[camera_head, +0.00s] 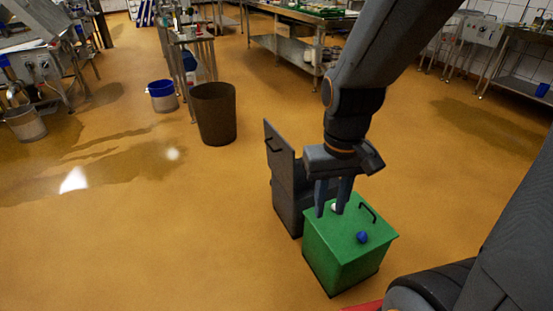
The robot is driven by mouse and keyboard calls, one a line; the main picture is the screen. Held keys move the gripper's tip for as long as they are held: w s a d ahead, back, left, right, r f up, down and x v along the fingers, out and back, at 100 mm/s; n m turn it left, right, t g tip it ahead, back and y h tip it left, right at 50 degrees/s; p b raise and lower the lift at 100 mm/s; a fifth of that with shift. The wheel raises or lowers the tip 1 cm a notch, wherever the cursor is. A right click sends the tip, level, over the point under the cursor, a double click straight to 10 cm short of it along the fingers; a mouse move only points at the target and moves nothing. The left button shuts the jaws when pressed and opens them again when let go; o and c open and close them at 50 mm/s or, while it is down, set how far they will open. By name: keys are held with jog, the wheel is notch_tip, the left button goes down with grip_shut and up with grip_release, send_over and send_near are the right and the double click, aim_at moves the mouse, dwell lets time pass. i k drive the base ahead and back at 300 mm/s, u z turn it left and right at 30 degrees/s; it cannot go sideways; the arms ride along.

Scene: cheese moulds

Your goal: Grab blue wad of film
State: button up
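A small blue wad of film (362,237) lies on top of the green box (341,250), near its front right part. My gripper (333,212) points down over the back left part of the same box, to the left of and behind the blue wad. Its two fingers are spread apart, and it is not on the blue wad. A small white thing (335,208) shows between or just behind the fingertips; I cannot tell whether they touch it.
A black handle (367,212) rises from the green box top, close behind the blue wad. A dark grey box (289,204) with its lid raised stands behind left. A brown bin (214,113) and blue-rimmed bucket (163,96) stand farther back.

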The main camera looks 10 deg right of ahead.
aim_at(362, 236)
jog(key=k, duration=0.45)
jog(key=z, duration=0.85)
jog(key=i, duration=0.5)
jog(key=u, duration=0.15)
